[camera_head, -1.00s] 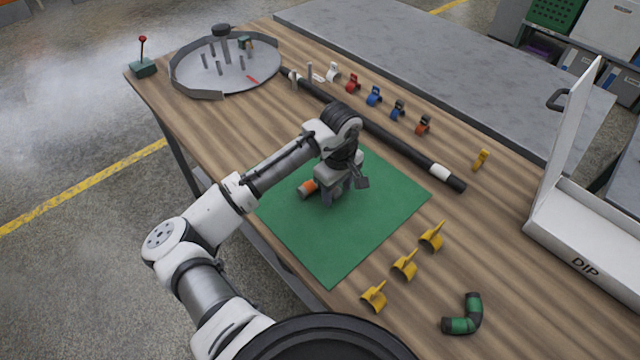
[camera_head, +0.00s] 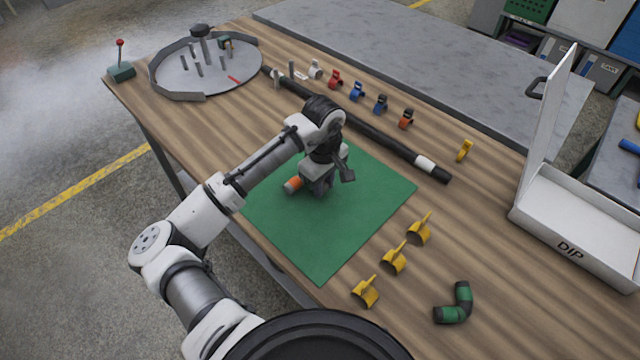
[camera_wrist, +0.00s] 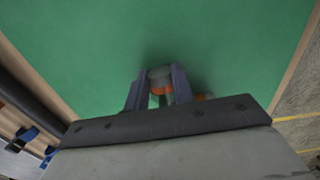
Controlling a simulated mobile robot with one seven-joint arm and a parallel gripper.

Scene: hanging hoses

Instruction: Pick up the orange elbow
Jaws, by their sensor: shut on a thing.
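The orange elbow (camera_head: 293,185) is on the green mat (camera_head: 345,235), partly hidden by my gripper (camera_head: 322,192). One dark end with an orange band sticks out to the left of the gripper in the head view. In the wrist view, the elbow's grey end and orange band (camera_wrist: 160,83) show between the two fingers of my gripper (camera_wrist: 159,85). The fingers are shut on the elbow, low over the mat. I cannot tell whether the elbow is clear of the mat. The rest of it is hidden behind the gripper body.
A green elbow (camera_head: 455,305) lies at the front right, beside several yellow clips (camera_head: 393,258). A long black hose (camera_head: 375,137) and a row of coloured clamps lie behind the mat. A white DIP tray (camera_head: 575,230) stands at right, a round grey fixture (camera_head: 207,68) at back left.

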